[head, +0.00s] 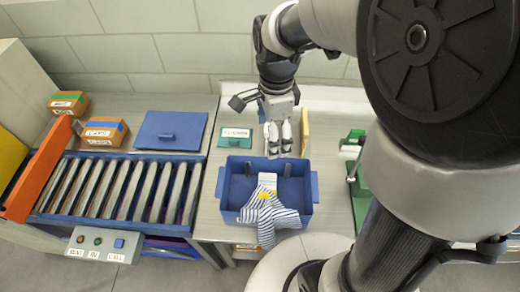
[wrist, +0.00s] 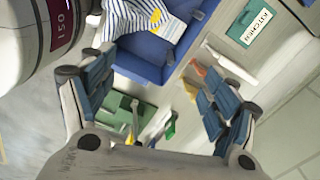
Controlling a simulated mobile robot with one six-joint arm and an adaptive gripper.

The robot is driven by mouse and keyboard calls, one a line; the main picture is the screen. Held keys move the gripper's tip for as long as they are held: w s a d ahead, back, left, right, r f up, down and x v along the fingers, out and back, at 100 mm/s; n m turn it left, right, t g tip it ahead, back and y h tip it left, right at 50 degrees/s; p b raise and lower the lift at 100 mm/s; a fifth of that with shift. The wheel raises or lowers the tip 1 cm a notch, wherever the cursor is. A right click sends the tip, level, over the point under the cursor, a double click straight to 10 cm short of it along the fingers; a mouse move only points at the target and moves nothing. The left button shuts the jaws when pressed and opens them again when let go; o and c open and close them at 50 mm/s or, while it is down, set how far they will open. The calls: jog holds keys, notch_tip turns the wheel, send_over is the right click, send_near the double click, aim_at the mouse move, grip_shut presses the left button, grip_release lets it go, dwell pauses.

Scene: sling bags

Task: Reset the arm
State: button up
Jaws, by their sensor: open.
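My arm reaches in from the upper right in the head view, and my gripper (head: 278,138) points down just behind the blue bin (head: 306,208). In the wrist view my gripper (wrist: 150,90) has its fingers wide apart with nothing between them. The blue bin (wrist: 146,68) also shows at the top of the wrist view. A blue-and-white striped cloth (head: 266,220) with a yellow patch lies in the bin and hangs over its front edge. The gripper and the cloth are apart.
A slatted rack (head: 118,192) stands left with a blue lid (head: 170,130) behind it. Small labelled boxes (head: 100,132) sit at the back left. A green kitchen label (head: 235,137) lies behind the bin. A green tray (wrist: 125,118) with tools is right of the bin in the head view.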

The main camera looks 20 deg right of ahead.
dwell(0.3)
jog(key=s+f+n+t+b, duration=0.2)
jog(key=s+n+t+b, duration=0.2)
jog(key=s+n+b, duration=0.7)
jog(key=s+n, duration=0.4)
jog(key=n, duration=0.3)
jog(key=shift+f+t, duration=0.15)
jog(key=shift+t, duration=0.15)
dwell(0.7)
